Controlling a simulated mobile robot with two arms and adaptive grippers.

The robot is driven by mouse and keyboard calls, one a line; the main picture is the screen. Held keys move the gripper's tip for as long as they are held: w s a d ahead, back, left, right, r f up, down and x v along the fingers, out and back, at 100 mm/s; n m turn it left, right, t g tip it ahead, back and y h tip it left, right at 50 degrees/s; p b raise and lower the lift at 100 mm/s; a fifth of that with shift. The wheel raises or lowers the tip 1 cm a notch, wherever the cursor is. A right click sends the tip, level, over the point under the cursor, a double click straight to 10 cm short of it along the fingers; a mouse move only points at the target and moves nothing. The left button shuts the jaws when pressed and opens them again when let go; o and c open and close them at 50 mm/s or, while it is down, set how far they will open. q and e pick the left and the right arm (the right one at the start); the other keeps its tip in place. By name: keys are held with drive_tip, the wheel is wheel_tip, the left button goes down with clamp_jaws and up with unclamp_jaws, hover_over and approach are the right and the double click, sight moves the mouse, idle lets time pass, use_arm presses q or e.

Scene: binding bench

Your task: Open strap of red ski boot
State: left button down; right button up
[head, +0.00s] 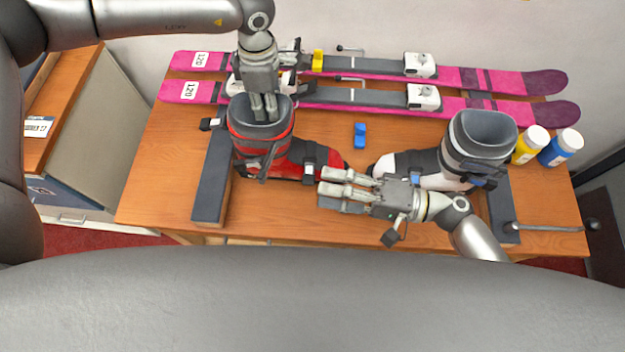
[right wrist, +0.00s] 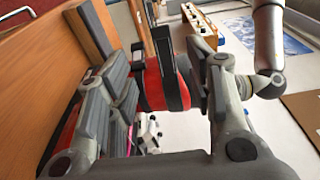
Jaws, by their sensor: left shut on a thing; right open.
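The red ski boot (head: 290,160) stands upright on the left of the bench, its toe toward the right. A strap with a dark tab (head: 267,166) shows at the front of its cuff; I cannot tell whether it is fastened. My left gripper (head: 265,110) points down into the boot top and is shut on the cuff edge, hiding part of it.
A white-and-grey ski boot (head: 410,165) stands right, close to my right gripper. Two pink skis (head: 460,105) lie along the back. A blue block (head: 360,135) lies mid-bench. Yellow (head: 528,146) and blue (head: 560,149) bottles stand at the right. A dark padded bar (head: 211,180) is left of the red boot.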

use_arm(q)
drive_tip(key=shift+d, duration=0.1)
use_arm(e)
drive_tip(key=shift+d, duration=0.25)
use_arm(q)
drive_tip(key=c, duration=1.3)
unclamp_jaws()
use_arm(e)
drive_tip(key=s+d, duration=0.2)
drive_tip(key=d, duration=0.9)
drive_tip(key=shift+d, duration=0.4)
use_arm(q)
drive_tip(key=shift+r, duration=0.1)
drive_tip(key=r, duration=1.2)
drive_tip(key=shift+w, duration=0.35)
drive_tip(key=shift+f, duration=0.1)
drive_tip(key=shift+s, duration=0.1)
use_arm(e)
drive_tip(key=shift+a, duration=0.1)
